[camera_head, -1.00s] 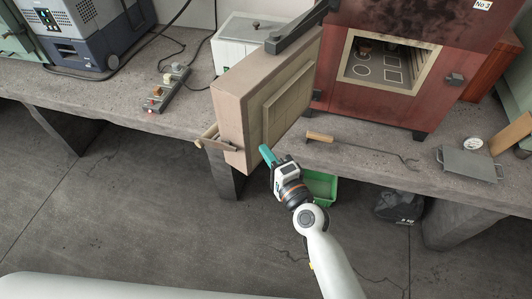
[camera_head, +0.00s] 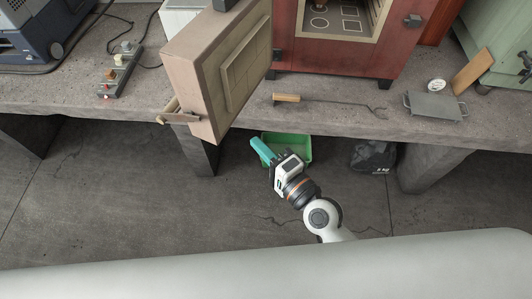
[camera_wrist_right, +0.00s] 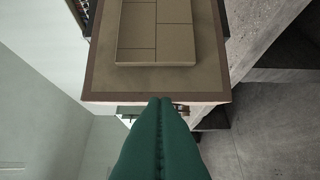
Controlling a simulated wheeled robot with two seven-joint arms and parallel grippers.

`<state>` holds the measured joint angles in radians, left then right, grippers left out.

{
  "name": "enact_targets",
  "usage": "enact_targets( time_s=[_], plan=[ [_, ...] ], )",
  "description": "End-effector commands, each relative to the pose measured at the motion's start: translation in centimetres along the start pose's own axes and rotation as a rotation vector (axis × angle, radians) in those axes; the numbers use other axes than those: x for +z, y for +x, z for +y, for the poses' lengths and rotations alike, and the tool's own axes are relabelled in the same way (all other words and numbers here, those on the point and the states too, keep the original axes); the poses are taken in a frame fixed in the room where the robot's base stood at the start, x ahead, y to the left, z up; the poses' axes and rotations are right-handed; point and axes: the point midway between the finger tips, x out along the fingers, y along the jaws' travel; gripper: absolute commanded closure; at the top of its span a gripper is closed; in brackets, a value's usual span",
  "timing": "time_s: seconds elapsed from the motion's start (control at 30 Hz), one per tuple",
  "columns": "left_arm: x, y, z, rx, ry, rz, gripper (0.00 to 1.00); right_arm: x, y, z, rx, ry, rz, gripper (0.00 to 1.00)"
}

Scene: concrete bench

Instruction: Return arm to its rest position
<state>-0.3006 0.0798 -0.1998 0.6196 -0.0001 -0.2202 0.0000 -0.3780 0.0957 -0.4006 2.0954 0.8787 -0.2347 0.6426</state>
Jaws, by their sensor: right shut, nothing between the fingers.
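My right gripper (camera_head: 262,149) is shut and empty, with its teal fingers pressed together. It is in front of the bench, below and to the right of the open furnace door (camera_head: 222,70), and apart from it. In the right wrist view the shut teal fingers (camera_wrist_right: 160,102) point toward the door's brick-lined inner face (camera_wrist_right: 155,75). My left gripper is not in view. The red furnace (camera_head: 335,50) stands on the bench with its opening uncovered.
The concrete bench (camera_head: 240,112) runs across the back. On it lie a wooden-handled hook (camera_head: 330,101), a grey tray (camera_head: 434,107) and a power strip (camera_head: 121,70). A green bin (camera_head: 298,148) and a dark bag (camera_head: 372,156) are under it. The floor in front is open.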

Motion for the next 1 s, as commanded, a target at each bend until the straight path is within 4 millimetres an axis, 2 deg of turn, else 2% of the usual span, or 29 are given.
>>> enact_targets(
  time_s=[0.13,0.4,0.47,0.53,0.57,0.67,0.7,0.77,0.8,0.87,0.9,1.0],
  plan=[
    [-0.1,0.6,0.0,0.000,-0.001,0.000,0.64,0.0,-1.5,-0.1,-0.001,-0.001,0.000,1.00],
    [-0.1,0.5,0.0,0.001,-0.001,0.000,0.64,0.1,-1.8,-0.1,-0.003,-0.002,-0.001,1.00],
    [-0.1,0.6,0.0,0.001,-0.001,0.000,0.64,0.2,-1.8,-1.0,-0.021,-0.015,-0.003,1.00],
    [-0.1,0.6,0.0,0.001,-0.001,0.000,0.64,0.5,-1.6,-3.2,-0.066,-0.050,-0.009,1.00],
    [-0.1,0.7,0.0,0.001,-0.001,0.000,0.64,0.6,-1.6,-4.6,-0.094,-0.074,-0.012,1.00],
    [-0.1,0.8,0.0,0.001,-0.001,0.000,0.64,1.4,-2.0,-10.9,-0.223,-0.180,-0.014,1.00],
    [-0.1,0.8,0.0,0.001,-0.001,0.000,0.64,1.7,-2.4,-13.9,-0.286,-0.233,-0.011,1.00],
    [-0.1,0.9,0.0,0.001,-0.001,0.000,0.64,2.3,-3.4,-18.4,-0.384,-0.313,0.001,1.00],
    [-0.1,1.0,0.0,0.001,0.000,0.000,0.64,2.5,-4.3,-21.4,-0.449,-0.365,0.015,1.00],
    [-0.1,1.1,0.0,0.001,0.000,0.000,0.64,2.9,-6.0,-25.6,-0.545,-0.442,0.043,1.00],
    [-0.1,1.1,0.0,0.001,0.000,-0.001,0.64,3.2,-7.3,-28.4,-0.609,-0.492,0.065,1.00],
    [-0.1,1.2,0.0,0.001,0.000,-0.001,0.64,3.4,-11.2,-35.0,-0.766,-0.612,0.144,1.00]
  ],
)
